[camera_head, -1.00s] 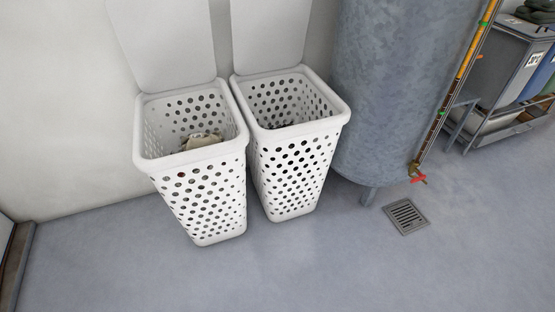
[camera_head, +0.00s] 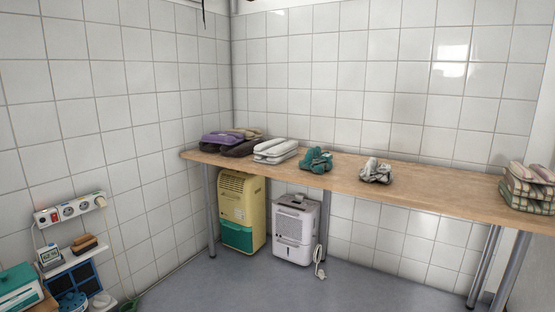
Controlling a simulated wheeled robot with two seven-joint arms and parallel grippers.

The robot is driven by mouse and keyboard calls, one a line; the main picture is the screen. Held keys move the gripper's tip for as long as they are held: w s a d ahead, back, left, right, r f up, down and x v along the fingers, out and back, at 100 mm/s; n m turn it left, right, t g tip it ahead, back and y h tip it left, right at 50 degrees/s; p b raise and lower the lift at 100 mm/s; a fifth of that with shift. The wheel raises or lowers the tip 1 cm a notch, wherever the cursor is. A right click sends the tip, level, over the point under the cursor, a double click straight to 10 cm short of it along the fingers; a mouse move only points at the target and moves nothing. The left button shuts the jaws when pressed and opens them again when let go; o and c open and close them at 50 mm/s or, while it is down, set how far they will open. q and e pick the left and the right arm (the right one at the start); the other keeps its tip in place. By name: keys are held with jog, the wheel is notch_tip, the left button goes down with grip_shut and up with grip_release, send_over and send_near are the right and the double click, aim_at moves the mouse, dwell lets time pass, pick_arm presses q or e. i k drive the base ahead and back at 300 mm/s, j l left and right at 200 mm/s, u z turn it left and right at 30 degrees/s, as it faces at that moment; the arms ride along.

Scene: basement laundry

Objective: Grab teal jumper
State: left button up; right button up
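The teal jumper (camera_head: 316,160) lies crumpled on the wooden table (camera_head: 430,190) along the back wall, near the middle of the view. White folded items lie to its left and a crumpled grey-white garment to its right, both apart from it. It is well ahead of me. Neither of my grippers shows in the view.
Beneath stand a yellow dehumidifier (camera_head: 242,200) and a white one (camera_head: 294,230) with a cable. The floor (camera_head: 290,285) before them is clear.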

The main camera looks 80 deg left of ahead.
aim_at(314, 161)
jog(key=u, duration=2.45)
